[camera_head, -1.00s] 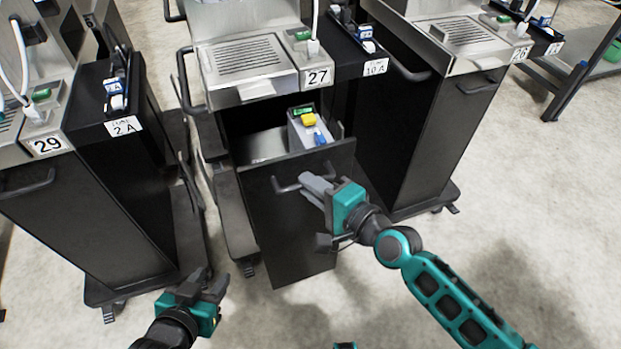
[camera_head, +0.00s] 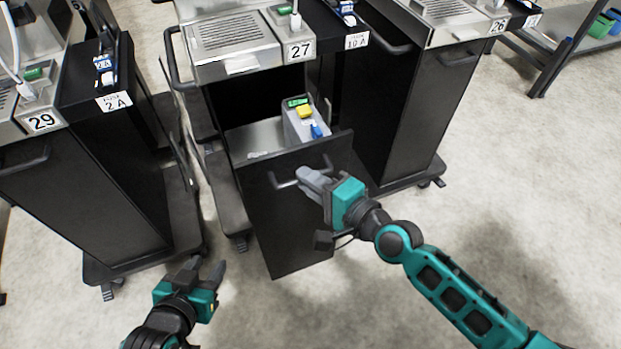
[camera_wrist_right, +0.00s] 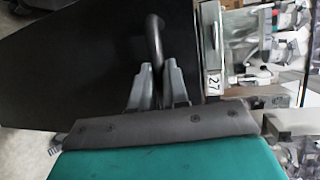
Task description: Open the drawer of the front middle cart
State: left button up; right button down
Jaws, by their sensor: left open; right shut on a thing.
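The front middle cart (camera_head: 236,64), labelled 27, has its black drawer (camera_head: 300,225) pulled out toward me. Inside the drawer stands a grey box with green, yellow and blue items (camera_head: 304,125). My right gripper (camera_head: 308,182) is shut on the drawer's dark bar handle (camera_head: 285,183). In the right wrist view the handle (camera_wrist_right: 154,45) passes between the two grey fingers (camera_wrist_right: 158,85). My left gripper (camera_head: 207,270) is open and empty, low over the floor in front of the carts, apart from the drawer.
Cart 29 (camera_head: 85,185) stands at the left and cart 26 (camera_head: 425,110) at the right, both close to the middle cart. A shelf table (camera_head: 560,55) is at the far right. The floor (camera_head: 480,210) in front is clear.

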jog(key=c, duration=1.1)
grip_release()
jog(key=shift+c, duration=0.2)
jog(key=v, duration=1.3)
jog(key=shift+b, duration=0.3)
jog(key=shift+a, duration=0.1)
jog(key=s+d+f+n+h+p, duration=0.1)
jog(key=d+f+n+h, duration=0.2)
jog(key=f+n+h, duration=0.1)
jog(key=s+d+f+n+g+h, duration=0.1)
jog(key=d+f+n+h, duration=0.2)
jog(key=f+n, duration=0.4)
jog(key=shift+d+n+h+p, duration=0.35)
jog(key=shift+n+h, duration=0.35)
jog(key=shift+n, duration=0.5)
